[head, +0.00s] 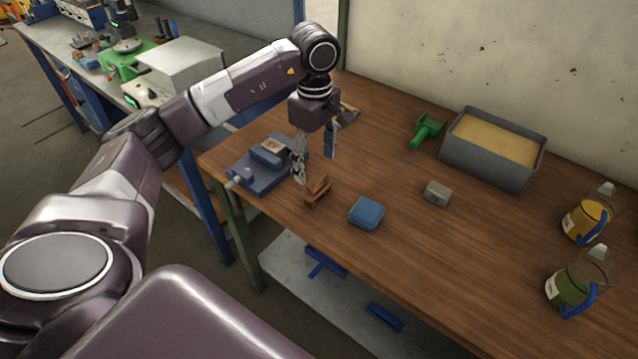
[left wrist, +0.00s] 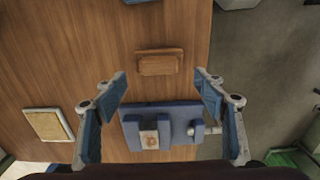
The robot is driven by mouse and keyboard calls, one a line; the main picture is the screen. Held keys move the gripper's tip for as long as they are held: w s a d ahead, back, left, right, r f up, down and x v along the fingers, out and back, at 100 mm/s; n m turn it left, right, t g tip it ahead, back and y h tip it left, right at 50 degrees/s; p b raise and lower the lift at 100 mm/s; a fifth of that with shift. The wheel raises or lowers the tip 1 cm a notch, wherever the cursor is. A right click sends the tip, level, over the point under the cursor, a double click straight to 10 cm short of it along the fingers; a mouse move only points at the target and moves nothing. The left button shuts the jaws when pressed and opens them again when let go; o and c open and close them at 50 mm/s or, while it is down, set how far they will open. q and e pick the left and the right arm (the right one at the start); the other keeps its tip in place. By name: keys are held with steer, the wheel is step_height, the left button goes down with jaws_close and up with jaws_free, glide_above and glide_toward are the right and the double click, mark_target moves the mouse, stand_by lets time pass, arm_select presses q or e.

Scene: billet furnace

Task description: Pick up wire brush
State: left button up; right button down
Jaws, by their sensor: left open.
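The wire brush (head: 317,190) appears to be the small brown wooden piece on the workbench, close to the bench's near left edge. In the left wrist view the brush (left wrist: 160,63) lies beyond the fingertips, roughly centred between them, with its long side across the picture. No bristles can be made out. My left gripper (head: 315,168) is open, empty and pointing down, just behind the brush in the head view. Its spread fingers (left wrist: 161,78) also show in the left wrist view. My right gripper is out of view.
A blue vise (head: 258,168) stands left of the brush, close to my left fingers. A blue box (head: 366,213), a grey block (head: 437,193), a green tool (head: 427,130), a sand-filled bin (head: 493,151) and two bottles (head: 588,217) occupy the bench (head: 440,265). Its front middle is clear.

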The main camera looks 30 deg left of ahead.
mark_target(317, 177)
arm_select(q)
step_height(317, 177, down, 2)
steer(key=shift+s+d+p, duration=0.1)
steer(key=shift+d+p, duration=0.05)
steer(key=shift+p, duration=0.45)
steer(key=shift+f+p, duration=0.35)
steer(key=shift+f, duration=0.4)
steer(key=shift+w+f, duration=0.2)
steer(key=shift+f, duration=0.8)
steer(key=c, duration=1)
steer(key=shift+c, duration=1.3)
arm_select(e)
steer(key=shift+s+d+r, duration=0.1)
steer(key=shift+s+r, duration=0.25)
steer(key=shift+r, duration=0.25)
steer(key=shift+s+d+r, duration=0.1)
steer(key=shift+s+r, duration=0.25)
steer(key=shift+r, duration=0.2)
